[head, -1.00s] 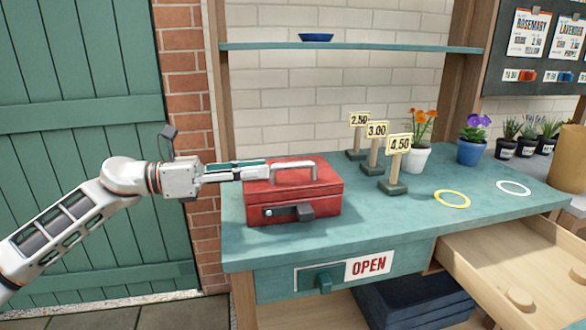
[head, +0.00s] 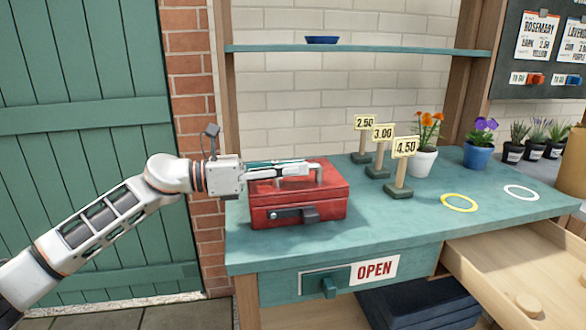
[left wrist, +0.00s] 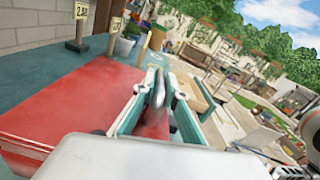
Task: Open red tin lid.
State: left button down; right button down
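The red tin (head: 325,206) stands on the left part of the teal table, lid down. A dark latch (head: 310,214) shows on its front. Its metal handle (head: 319,178) stands on the lid, partly hidden by my left gripper (head: 310,170). My left gripper reaches in from the left, level, just above the lid. In the left wrist view, the red lid (left wrist: 60,110) fills the lower left. The handle (left wrist: 154,100) lies between the two fingers of my left gripper (left wrist: 155,85), which look spread on either side of it. My right gripper is not in view.
Three price signs (head: 383,150), an orange-flowered pot (head: 423,160) and a blue pot (head: 477,156) stand behind and right of the tin. A yellow ring (head: 459,203) and a white ring (head: 521,192) lie on the table (head: 400,228). A wooden drawer (head: 500,270) is open at front right.

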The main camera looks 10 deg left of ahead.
aim_at(290, 178)
pick_arm(q)
jog(key=shift+r, duration=0.1)
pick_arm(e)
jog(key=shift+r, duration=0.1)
